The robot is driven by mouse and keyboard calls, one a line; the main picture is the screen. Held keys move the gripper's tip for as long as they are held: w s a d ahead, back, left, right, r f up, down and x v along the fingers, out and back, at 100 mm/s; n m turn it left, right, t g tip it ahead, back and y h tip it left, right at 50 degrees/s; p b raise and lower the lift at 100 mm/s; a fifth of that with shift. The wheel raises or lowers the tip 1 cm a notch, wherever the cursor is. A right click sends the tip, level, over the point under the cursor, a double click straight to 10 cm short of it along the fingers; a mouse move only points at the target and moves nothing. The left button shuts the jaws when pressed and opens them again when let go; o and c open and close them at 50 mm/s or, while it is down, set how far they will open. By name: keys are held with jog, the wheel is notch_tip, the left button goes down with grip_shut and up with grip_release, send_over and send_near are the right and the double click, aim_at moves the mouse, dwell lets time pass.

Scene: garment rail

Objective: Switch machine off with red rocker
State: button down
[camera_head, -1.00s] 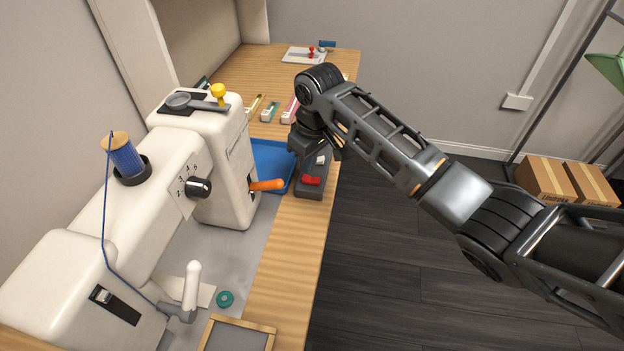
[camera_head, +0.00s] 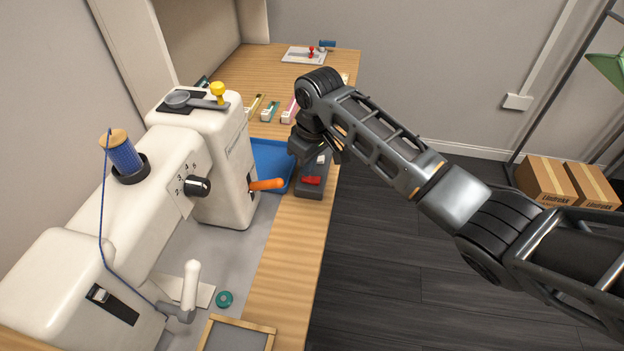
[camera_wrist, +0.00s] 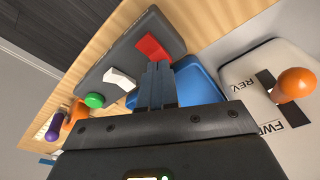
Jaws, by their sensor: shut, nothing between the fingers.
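The red rocker (camera_head: 311,180) sits on a dark grey switch box (camera_head: 310,192) at the table's right edge, beside the sewing machine (camera_head: 222,170). In the wrist view the red rocker (camera_wrist: 152,47) is on the box (camera_wrist: 125,45), with a white rocker (camera_wrist: 118,78) and a green button (camera_wrist: 94,100) along from it. My gripper (camera_wrist: 158,68) is shut and empty, its fingertips close to the red rocker's lower edge in that view. Whether they touch it I cannot tell. In the head view my wrist is above the box and hides its far part; the fingertips are not clear there.
An orange lever (camera_head: 267,184) sticks out from the machine towards the box; its knob (camera_wrist: 296,83) shows beside FWD and REV labels. Free floor (camera_head: 400,240) is right of the table.

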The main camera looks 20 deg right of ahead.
jog(key=shift+f, duration=0.65)
dwell(0.3)
notch_tip(320, 180, up, 7)
jog(key=p, duration=0.6)
jog(key=shift+r, duration=0.1)
dwell(0.5)
